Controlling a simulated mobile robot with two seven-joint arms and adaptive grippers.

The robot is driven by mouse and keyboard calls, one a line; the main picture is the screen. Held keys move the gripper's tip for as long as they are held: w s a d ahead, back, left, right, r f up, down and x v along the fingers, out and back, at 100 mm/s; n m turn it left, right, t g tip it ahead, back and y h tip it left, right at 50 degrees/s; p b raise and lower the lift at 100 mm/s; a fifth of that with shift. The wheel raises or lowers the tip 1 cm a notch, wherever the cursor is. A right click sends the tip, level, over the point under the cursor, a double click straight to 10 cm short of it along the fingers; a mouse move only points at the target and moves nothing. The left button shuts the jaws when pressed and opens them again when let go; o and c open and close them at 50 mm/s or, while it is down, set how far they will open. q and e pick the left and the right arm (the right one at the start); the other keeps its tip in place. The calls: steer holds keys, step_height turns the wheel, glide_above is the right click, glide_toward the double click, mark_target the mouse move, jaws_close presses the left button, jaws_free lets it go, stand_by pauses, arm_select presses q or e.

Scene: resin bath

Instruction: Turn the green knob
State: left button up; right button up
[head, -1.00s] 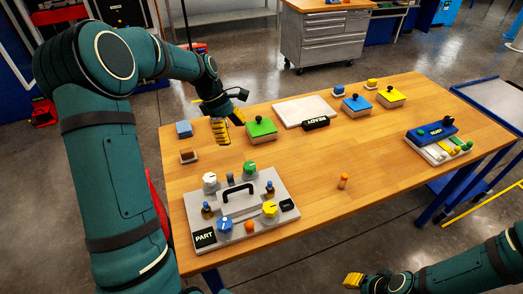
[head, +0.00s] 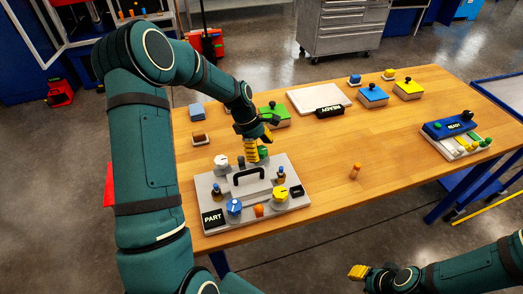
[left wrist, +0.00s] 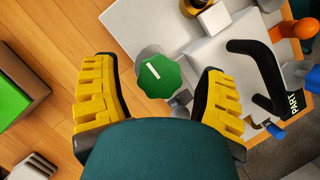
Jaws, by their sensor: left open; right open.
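The green knob (left wrist: 160,76) is a scalloped dial with a white line, on the grey panel (left wrist: 121,15). In the left wrist view it sits between the two yellow fingers of my left gripper (left wrist: 161,92), which is open with a gap to each finger. In the head view my left gripper (head: 251,150) points down at the back edge of the panel (head: 298,170) and partly hides the green knob (head: 263,151). My right gripper (head: 357,271) is open and empty, in front of the table.
The panel also carries a white knob (head: 221,162), a blue knob (head: 234,208), a yellow knob (head: 280,194) and a black arched handle (head: 249,174). A green box (head: 275,117) stands behind my left gripper. The table (head: 345,205) is mostly clear right of the panel.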

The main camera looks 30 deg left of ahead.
arm_select(q)
steer(key=shift+d+f, duration=0.1)
steer(key=shift+f, duration=0.1)
steer(key=c, duration=1.2)
